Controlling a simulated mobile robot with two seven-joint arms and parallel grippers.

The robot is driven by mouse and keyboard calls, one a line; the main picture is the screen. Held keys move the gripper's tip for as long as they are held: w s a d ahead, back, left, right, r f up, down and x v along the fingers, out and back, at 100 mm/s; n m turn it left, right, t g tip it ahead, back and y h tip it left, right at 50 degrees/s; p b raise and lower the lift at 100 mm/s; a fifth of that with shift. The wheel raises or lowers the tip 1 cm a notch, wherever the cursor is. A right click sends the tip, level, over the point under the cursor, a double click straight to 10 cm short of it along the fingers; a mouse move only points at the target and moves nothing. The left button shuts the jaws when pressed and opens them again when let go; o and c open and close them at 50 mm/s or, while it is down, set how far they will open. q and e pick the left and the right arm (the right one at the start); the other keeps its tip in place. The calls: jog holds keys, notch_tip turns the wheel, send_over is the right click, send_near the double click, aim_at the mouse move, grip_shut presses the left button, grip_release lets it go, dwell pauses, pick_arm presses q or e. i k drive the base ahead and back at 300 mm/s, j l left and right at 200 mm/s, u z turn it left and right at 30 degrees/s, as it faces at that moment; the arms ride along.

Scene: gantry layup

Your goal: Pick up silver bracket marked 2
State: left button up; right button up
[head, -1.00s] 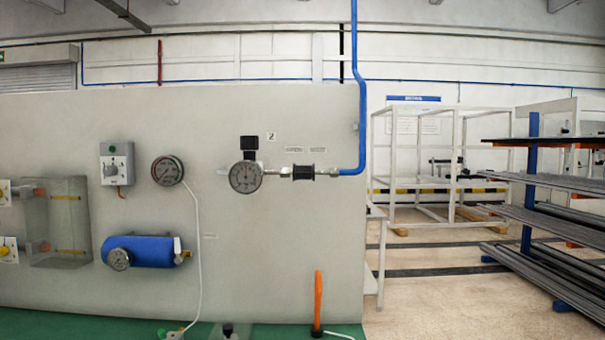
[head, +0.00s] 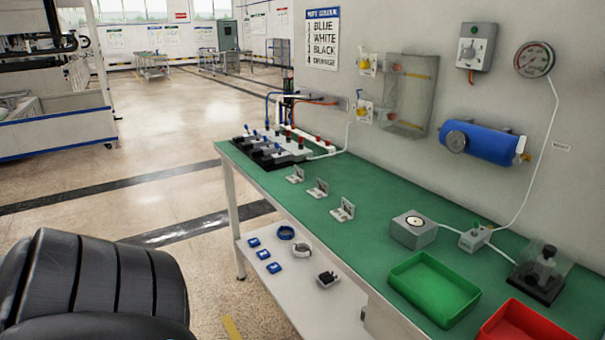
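Three small silver brackets stand in a slanting row on the green table top (head: 385,230). One is the far bracket (head: 295,175), one is the middle bracket (head: 318,189), and one is the near bracket (head: 343,210). Each has a flat base and an upright plate. They are too small here to read any number, so I cannot tell which is marked 2. Neither of my grippers is in view.
A black valve block (head: 272,150) stands at the table's far end. Nearer are a grey box with a round dial (head: 414,229), a green tray (head: 434,290) and a red tray (head: 522,322). A lower white shelf (head: 318,308) holds blue pieces and rings. Open floor lies left.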

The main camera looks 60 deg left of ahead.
aim_at(299, 176)
jog(key=u, duration=1.85)
jog(key=i+j, duration=0.5)
jog(key=i+j+z, duration=0.15)
jog(key=i+j, duration=0.3)
jog(key=j, duration=0.15)
